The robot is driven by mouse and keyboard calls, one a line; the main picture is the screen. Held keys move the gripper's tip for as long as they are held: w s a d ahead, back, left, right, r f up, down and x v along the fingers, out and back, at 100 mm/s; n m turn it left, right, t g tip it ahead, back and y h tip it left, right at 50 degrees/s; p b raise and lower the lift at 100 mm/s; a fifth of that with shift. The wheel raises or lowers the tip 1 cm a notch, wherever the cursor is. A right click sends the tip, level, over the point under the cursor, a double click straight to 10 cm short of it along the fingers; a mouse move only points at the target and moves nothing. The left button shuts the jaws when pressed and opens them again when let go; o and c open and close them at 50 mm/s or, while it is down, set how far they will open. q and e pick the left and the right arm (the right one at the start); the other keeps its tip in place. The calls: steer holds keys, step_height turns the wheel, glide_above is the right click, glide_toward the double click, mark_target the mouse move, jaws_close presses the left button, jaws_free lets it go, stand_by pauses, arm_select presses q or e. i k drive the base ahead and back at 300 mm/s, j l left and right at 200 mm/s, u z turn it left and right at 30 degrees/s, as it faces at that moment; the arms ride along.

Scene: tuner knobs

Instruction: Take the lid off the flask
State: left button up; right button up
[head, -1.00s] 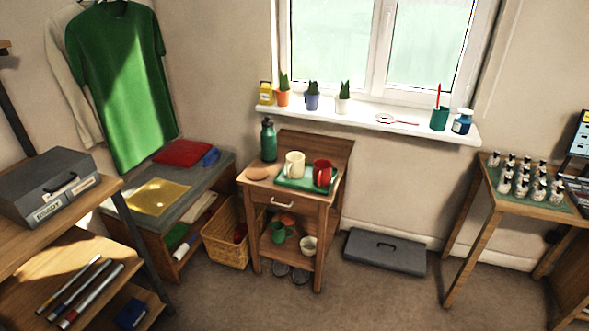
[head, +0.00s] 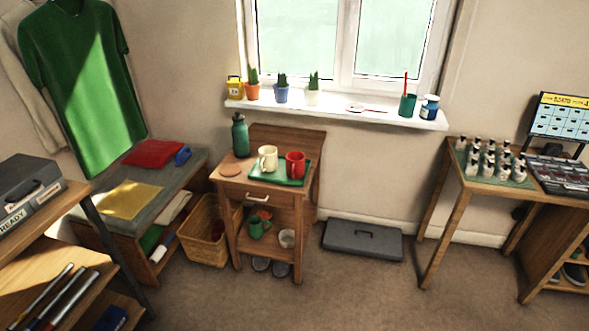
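The flask (head: 240,136) is a green bottle with a dark lid (head: 238,117) on its top. It stands upright at the back left of the small wooden cabinet (head: 231,185), below the window. Neither of my grippers shows in the head view.
On the cabinet, a green tray (head: 258,178) holds a cream mug (head: 268,158) and a red mug (head: 295,164); a round coaster (head: 230,170) lies in front of the flask. A wicker basket (head: 205,240) and grey case (head: 362,240) flank the cabinet. The floor (head: 350,295) in front is clear.

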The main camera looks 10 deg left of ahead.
mark_target(238, 118)
steer(key=i+u, duration=0.2)
steer(key=i, duration=0.3)
steer(key=i+l+u, duration=0.2)
steer(key=i, duration=0.35)
steer(key=i+l+u, duration=0.15)
steer(key=i, duration=0.35)
steer(key=l, duration=0.1)
